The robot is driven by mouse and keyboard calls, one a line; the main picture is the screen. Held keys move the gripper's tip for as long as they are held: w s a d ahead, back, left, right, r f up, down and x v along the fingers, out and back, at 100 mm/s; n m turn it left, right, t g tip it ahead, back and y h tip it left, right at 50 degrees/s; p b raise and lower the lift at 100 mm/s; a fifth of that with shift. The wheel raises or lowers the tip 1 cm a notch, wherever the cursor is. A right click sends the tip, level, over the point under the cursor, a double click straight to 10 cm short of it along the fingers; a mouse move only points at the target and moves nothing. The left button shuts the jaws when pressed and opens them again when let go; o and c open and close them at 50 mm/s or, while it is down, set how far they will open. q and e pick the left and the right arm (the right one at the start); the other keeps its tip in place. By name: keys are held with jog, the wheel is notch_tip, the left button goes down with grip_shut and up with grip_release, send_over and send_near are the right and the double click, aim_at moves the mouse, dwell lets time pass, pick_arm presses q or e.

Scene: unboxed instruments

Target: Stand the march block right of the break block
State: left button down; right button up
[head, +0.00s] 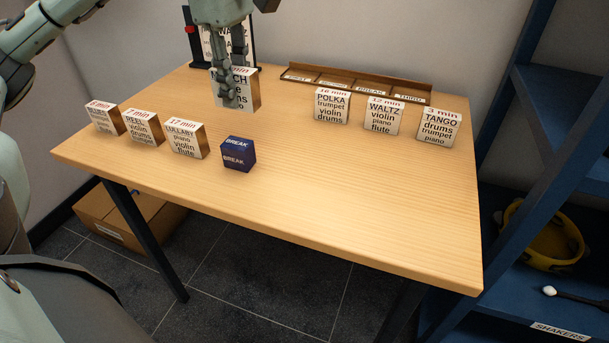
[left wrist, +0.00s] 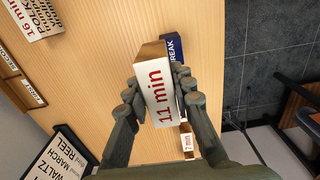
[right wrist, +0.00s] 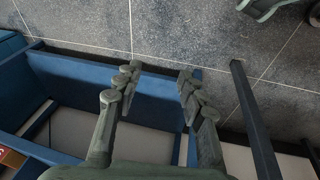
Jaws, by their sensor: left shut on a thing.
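The march block (head: 248,92), white with wooden sides and partly hidden by the fingers, is in my left gripper (head: 231,92). My right gripper (right wrist: 158,78) is open and empty, away from the table.
Left of the break block stand the lullaby (head: 186,140), reel (head: 142,128) and another block (head: 104,118). Polka (head: 332,107), waltz (head: 384,116) and tango (head: 437,128) stand back right, near a labelled wooden rack (head: 430,88). The table (head: 350,190) right of the break block is clear.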

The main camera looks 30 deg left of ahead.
pick_arm(q)
jog(key=d+f, duration=0.3)
jog(key=d, duration=0.2)
send_over(297, 179)
notch_tip(297, 179, down, 4)
jog(key=shift+r, duration=0.1)
notch_tip(297, 179, down, 4)
jog(key=shift+a+r, duration=0.1)
jog(key=shift+r, duration=0.15)
jog(key=shift+f, duration=0.3)
pick_arm(e)
jog(key=shift+s+r, duration=0.15)
jog(key=shift+r, duration=0.25)
pick_arm(q)
jog(key=shift+f, duration=0.1)
jog(key=c, duration=1.5)
grip_release()
jog(key=shift+c, duration=0.2)
jog(key=shift+o, duration=1.2)
pick_arm(e)
jog(key=shift+r, duration=0.5)
